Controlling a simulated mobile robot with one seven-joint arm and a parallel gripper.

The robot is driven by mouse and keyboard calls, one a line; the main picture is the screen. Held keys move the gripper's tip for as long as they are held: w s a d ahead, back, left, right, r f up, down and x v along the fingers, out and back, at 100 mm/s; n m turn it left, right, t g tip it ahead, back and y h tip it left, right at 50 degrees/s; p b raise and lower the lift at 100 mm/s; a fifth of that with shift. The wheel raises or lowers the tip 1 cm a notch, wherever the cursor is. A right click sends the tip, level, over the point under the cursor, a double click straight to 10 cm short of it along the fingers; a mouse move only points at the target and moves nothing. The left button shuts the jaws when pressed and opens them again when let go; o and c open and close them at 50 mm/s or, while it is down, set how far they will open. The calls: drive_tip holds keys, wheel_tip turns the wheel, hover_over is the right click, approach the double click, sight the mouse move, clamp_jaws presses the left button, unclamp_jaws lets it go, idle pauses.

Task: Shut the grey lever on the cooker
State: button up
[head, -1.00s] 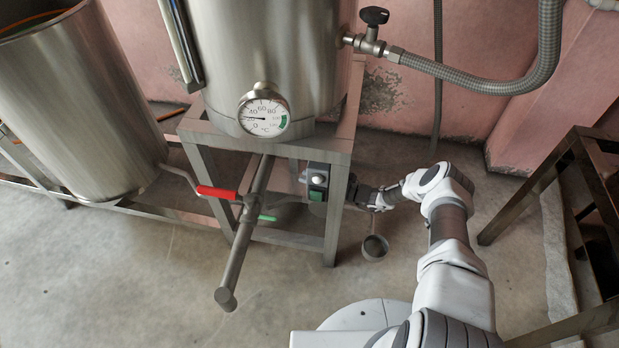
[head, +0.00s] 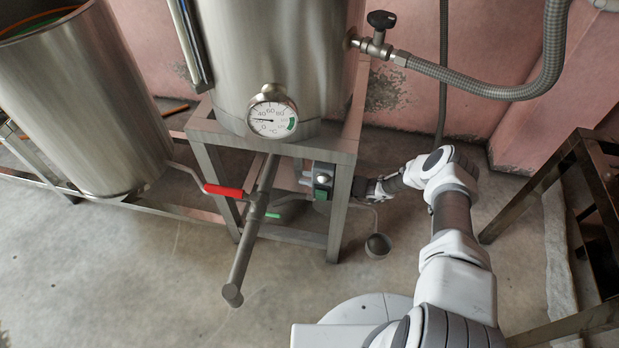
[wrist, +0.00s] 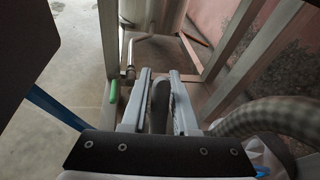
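The cooker (head: 270,70) is a tall steel vessel on a metal stand, with a round temperature dial on its front. My gripper (head: 366,188) is beside the stand's right front leg, small and partly hidden in the head view. In the wrist view my gripper (wrist: 160,90) has its two fingers on either side of a dark grey rounded handle (wrist: 159,105), seemingly the grey lever. The handle nearly fills the gap, and I cannot tell whether both fingers touch it. In the head view I cannot make out this lever.
A red-handled lever (head: 223,190) and a green handle (head: 272,215) are by the outlet pipe (head: 240,265). The green handle (wrist: 113,90) also shows left of my fingers. A ribbed hose (wrist: 270,118) passes close on the right.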

drive_tip(key=shift+r, duration=0.1)
drive_tip(key=s+d+r+p, duration=0.3)
drive_tip(key=d+r+p, duration=0.3)
drive_tip(key=d+r, duration=0.4)
drive_tip(key=shift+s+d+r, duration=0.2)
drive_tip(key=shift+d+r, duration=0.2)
drive_tip(key=shift+d, duration=0.25)
